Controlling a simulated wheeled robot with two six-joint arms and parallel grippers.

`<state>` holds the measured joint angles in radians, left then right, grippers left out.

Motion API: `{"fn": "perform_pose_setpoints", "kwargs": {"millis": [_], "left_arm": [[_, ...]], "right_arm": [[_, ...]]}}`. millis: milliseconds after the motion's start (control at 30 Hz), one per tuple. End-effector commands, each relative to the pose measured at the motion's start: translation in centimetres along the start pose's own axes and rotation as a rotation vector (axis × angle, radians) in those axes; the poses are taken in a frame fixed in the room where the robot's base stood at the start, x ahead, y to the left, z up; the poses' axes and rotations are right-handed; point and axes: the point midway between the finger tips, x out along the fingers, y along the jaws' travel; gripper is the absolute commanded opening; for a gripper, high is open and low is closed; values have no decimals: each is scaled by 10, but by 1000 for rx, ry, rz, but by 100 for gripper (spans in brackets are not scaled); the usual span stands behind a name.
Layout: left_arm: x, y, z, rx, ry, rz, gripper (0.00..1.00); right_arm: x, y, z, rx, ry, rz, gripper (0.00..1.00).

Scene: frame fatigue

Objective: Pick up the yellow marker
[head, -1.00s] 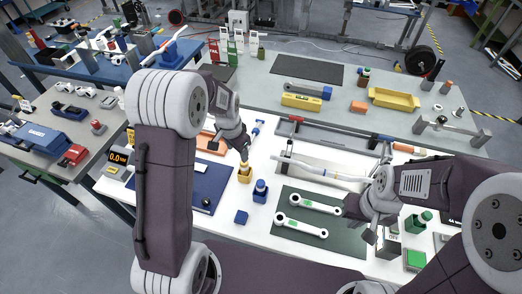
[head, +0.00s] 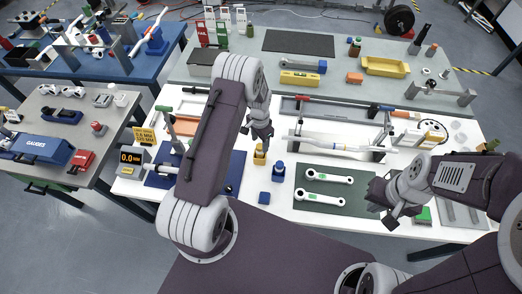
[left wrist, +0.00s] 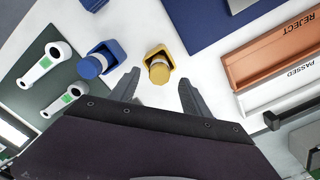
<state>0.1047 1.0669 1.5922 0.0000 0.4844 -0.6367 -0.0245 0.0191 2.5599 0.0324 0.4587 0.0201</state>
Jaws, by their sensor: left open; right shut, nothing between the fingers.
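In the left wrist view the yellow marker (left wrist: 157,55) is just beyond the gap between the fingertips. My left gripper (head: 262,137) is above it in the head view, pointing down. In the left wrist view my left gripper (left wrist: 158,88) is open with nothing between its fingers. My right gripper (head: 388,208) is shut and empty, by the right edge of the dark green mat.
A similar blue piece (head: 278,172) stands close to the right of the yellow marker, with a blue block (head: 264,198) in front. Two wrenches lie on the green mat (head: 345,201). A blue mat (head: 237,165) lies left. Orange and white trays (left wrist: 270,55) show in the wrist view.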

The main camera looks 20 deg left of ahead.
Motion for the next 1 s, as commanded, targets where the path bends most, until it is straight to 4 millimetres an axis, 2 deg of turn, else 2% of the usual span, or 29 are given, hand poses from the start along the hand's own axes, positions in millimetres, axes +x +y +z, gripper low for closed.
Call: {"fn": "perform_pose_setpoints", "kwargs": {"millis": [233, 367, 500, 767, 967, 1000], "left_arm": [[12, 1, 0, 0, -1, 1, 55], [32, 5, 1, 0, -2, 1, 55], [54, 4, 0, 0, 1, 0, 55], [60, 4, 0, 0, 2, -1, 55], [60, 4, 0, 0, 2, -1, 0], [60, 4, 0, 0, 2, -1, 0]], "right_arm": [[-10, 0, -1, 0, 0, 0, 0], [-26, -1, -3, 0, 0, 0, 0], [-28, -1, -3, 0, 0, 0, 0], [-27, -1, -3, 0, 0, 0, 0], [-27, -1, -3, 0, 0, 0, 0], [-27, -1, -3, 0, 0, 0, 0]]}}
